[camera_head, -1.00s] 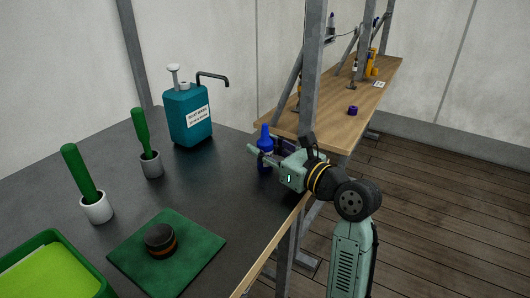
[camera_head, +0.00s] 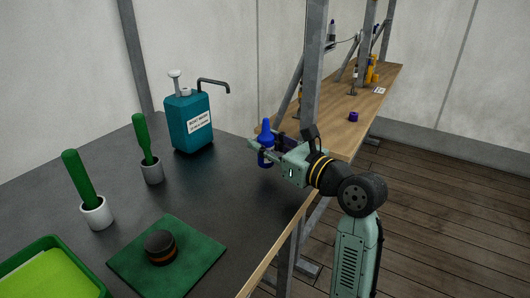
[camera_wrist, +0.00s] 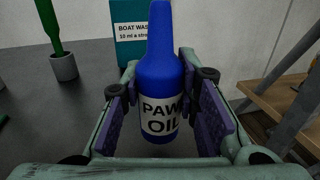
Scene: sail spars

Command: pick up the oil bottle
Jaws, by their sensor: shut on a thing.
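The oil bottle is blue with a narrow neck and a white label reading "PAWL OIL" in part. It stands upright between the finger pads in the wrist view (camera_wrist: 160,75), and in the head view the blue bottle (camera_head: 266,133) shows at the end of my arm. My gripper (camera_head: 266,148) is shut on the bottle's body from the right side. The bottle appears raised a little above the dark tabletop (camera_head: 240,215). Part of its body is hidden behind the fingers in the head view.
A teal boat wash pump can (camera_head: 188,122) stands behind, to the left. Two green-handled tools in cups (camera_head: 151,170) (camera_head: 97,212), a dark round tin (camera_head: 160,246) on a green mat (camera_head: 200,240) and a green tray (camera_head: 85,285) are left. A grey post (camera_head: 315,70) rises behind my gripper.

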